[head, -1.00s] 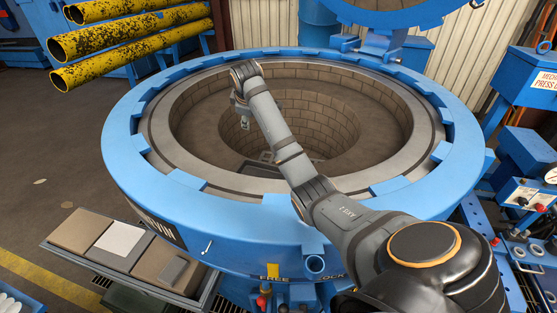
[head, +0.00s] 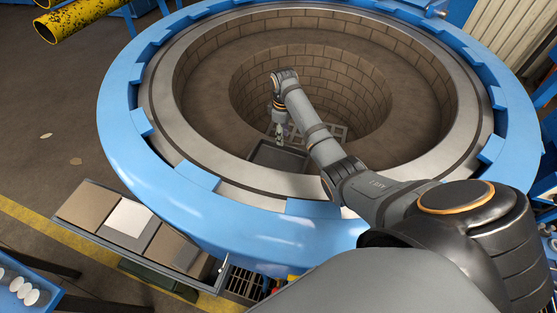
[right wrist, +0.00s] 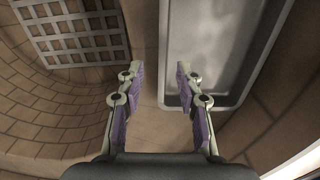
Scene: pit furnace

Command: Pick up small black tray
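A small dark grey tray (head: 268,156) with a raised rim lies inside the pit, by its near wall in the head view. It looks empty. In the right wrist view the tray (right wrist: 225,45) fills the upper right. My right gripper (head: 282,136) hangs over the pit close to the tray and covers part of it. My left gripper is not in view.
A metal grate (right wrist: 75,38) lies beside the tray across the pit's inner opening. The brick pit has a wide blue rim (head: 160,190) around it.

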